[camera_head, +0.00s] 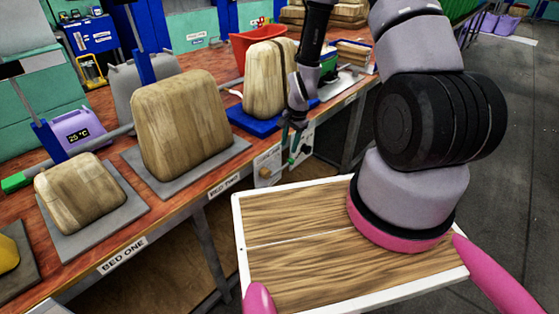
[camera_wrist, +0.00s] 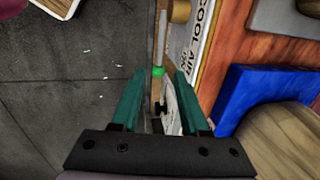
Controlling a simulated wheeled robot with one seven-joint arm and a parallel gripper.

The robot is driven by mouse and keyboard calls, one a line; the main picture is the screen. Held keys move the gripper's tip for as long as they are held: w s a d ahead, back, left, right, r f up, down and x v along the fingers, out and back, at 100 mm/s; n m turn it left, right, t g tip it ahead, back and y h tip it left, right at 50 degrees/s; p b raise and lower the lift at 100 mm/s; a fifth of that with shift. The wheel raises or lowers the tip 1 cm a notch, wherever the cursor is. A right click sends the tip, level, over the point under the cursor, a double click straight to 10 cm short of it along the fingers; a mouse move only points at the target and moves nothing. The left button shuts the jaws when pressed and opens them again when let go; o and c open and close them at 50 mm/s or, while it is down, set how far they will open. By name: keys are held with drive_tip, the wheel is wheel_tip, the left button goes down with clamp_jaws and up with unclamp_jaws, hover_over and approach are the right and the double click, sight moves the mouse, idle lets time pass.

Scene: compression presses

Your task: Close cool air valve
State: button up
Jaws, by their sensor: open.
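The cool air valve panel (camera_wrist: 200,42) is a white plate on the bench's front edge, lettered "COOL AIR" in the wrist view. A brass-coloured knob (camera_wrist: 180,10) is at its top. A thin pale lever with a green end (camera_wrist: 158,71) runs down from there, its tip just ahead of the gap between my fingers. My gripper (camera_wrist: 156,82) is open, with teal fingers either side of that line and nothing held. In the head view my gripper (camera_head: 291,150) is at the panels below the bench edge, partly hiding them. Contact with the lever cannot be told.
The wooden bench (camera_head: 215,178) carries several wood-like blocks, one (camera_head: 268,78) on a blue base (camera_head: 250,122) beside my gripper. A second white panel (camera_head: 268,165) is left of my gripper. Grey floor (camera_wrist: 60,90) is open on the left in the wrist view.

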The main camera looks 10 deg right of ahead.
sight(284, 166)
drive_tip(key=f, duration=0.3)
drive_tip(key=w+f, duration=0.1)
drive_tip(key=f, duration=0.2)
drive_tip(key=a+f, duration=0.1)
drive_tip(key=f, duration=0.2)
drive_tip(key=shift+w+a+f, duration=0.1)
drive_tip(key=shift+w+f, duration=0.2)
drive_tip(key=shift+f, duration=0.1)
clamp_jaws()
idle(0.9)
